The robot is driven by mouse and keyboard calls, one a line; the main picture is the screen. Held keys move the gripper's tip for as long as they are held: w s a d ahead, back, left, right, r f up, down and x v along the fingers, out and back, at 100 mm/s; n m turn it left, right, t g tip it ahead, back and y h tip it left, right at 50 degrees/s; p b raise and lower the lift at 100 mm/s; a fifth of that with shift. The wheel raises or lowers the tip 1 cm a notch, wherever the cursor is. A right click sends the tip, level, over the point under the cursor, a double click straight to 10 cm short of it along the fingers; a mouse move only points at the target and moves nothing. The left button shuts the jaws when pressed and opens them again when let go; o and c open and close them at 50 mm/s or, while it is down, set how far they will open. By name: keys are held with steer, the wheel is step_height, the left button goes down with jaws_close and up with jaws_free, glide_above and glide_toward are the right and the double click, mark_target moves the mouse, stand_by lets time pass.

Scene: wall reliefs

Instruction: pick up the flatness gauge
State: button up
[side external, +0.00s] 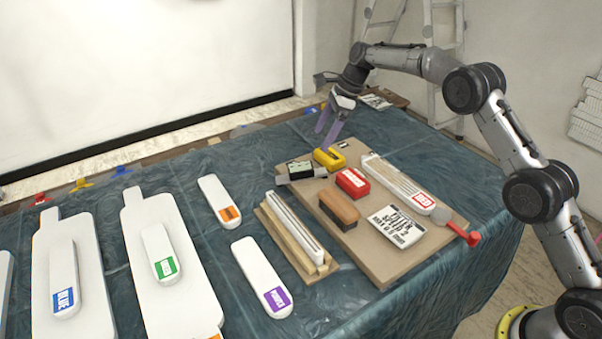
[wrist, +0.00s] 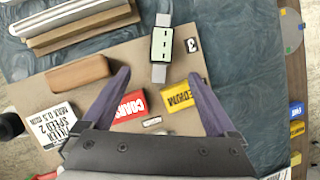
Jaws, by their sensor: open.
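What looks like the flatness gauge is a black-framed block with a pale green, dark-marked face and grey bars at both ends. It lies on the far left corner of the brown board in the side external view (side external: 300,171). In the wrist view the gauge (wrist: 162,45) is upper centre, beyond my fingertips. My gripper (side external: 324,138) is open, with purple fingers pointing down, above the board's far end near the yellow block. In the wrist view my gripper (wrist: 158,74) has nothing between its fingertips, and the gauge lies ahead of the gap.
Close to the gauge are a yellow block (side external: 329,158) and a red block (side external: 352,182). A brown block (side external: 338,210), a white printed card (side external: 395,228) and a red-labelled tray (side external: 397,183) share the board (side external: 378,270). White rails (side external: 291,228) lie left of it.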

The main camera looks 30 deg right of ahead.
mark_target(302, 166)
steer(key=x, duration=0.8)
steer(key=shift+f, duration=0.2)
steer(key=shift+w+a+x, duration=0.15)
steer(key=shift+a+x, duration=0.05)
steer(key=shift+x, duration=1.15)
steer(key=shift+w+a+x, duration=0.15)
steer(key=shift+x, duration=1.2)
steer(key=shift+r, duration=0.25)
jaws_close()
